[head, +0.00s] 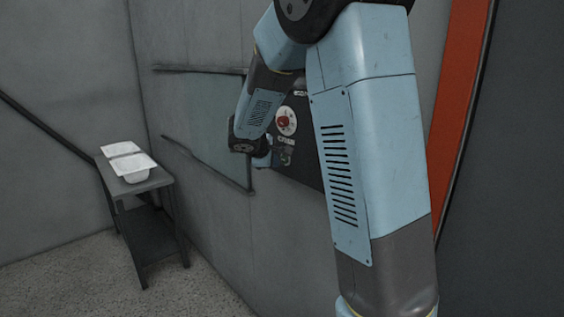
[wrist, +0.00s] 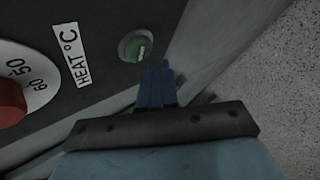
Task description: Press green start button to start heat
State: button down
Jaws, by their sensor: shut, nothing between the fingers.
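The green start button (wrist: 136,46) sits in a round metal ring on a dark control panel (wrist: 105,20), near the panel's edge in the wrist view. My gripper (wrist: 160,70) is shut and empty. In the picture its tip lies just below and to the right of the button; I cannot tell whether it touches anything. In the head view the panel (head: 307,160) is partly hidden by my arm, and the gripper end is near the button's area, too small to make out clearly.
A red dial (head: 286,121) with a white scale is on the panel, also in the wrist view (wrist: 10,103), beside a "HEAT °C" label (wrist: 73,55). Gravelly floor (head: 95,265) lies open in front.

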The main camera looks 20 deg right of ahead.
jog(key=shift+d, duration=0.1)
jog(key=shift+w+d+r, duration=0.1)
jog(key=shift+w+d, duration=0.1)
jog(key=shift+d, duration=0.1)
jog(key=shift+w+d, duration=0.15)
jog(key=shift+d, duration=0.25)
dwell(1.1)
jog(key=shift+a, duration=0.1)
jog(key=shift+s+a, duration=0.35)
jog(key=shift+a, duration=0.35)
jog(key=a, duration=0.1)
jog(key=s+a, duration=0.1)
jog(key=a, duration=0.1)
jog(key=s+a, duration=0.1)
jog(key=shift+a, duration=0.3)
dwell(0.8)
